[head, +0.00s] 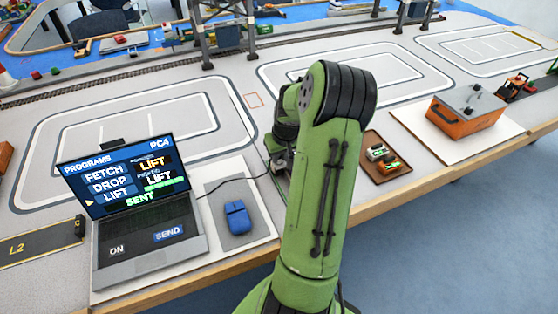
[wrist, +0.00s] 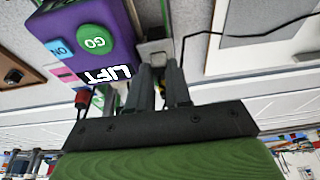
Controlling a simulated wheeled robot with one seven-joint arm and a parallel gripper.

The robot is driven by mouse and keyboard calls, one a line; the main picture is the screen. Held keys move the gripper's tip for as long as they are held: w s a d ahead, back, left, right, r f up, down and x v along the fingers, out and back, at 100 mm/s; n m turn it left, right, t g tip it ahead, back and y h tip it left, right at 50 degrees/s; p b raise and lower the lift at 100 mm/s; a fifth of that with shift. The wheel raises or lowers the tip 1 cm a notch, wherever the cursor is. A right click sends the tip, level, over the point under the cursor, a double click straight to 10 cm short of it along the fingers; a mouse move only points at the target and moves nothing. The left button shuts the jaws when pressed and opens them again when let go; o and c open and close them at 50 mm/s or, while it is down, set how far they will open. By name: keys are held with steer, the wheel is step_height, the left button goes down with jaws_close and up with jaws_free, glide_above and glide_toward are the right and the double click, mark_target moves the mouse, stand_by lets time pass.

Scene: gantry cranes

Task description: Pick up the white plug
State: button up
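A pale, whitish-grey block that looks like the white plug (wrist: 153,48) shows in the wrist view at my fingertips, beside a purple box. My gripper (wrist: 160,68) has two dark fingers close together with a narrow gap between them. The fingertips overlap the block's lower edge in the picture. I cannot tell whether they grip it or only stand around it. A thin black cable (wrist: 240,36) runs from near the fingertips to the right. In the head view my arm hides most of the gripper and the plug.
The purple box (wrist: 85,35) has GO, ON and LIFT labels. A laptop (head: 140,200) showing "SENT" and a blue mouse (head: 237,217) lie left of my arm. A brown tray (head: 383,168) and an orange box (head: 466,113) stand to the right. The table's front edge is near.

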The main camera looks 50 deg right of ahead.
jaws_close()
steer(key=shift+r, duration=0.1)
step_height(320, 180, up, 10)
steer(key=p, duration=0.2)
steer(key=shift+p, duration=0.35)
steer(key=w+a+p, duration=0.1)
steer(key=w+a, duration=0.3)
steer(key=w, duration=0.4)
steer(key=w+a+p, duration=0.2)
steer(key=w+a, duration=0.2)
steer(key=w, duration=0.4)
steer(key=shift+p, duration=0.3)
steer(key=shift+s, duration=0.1)
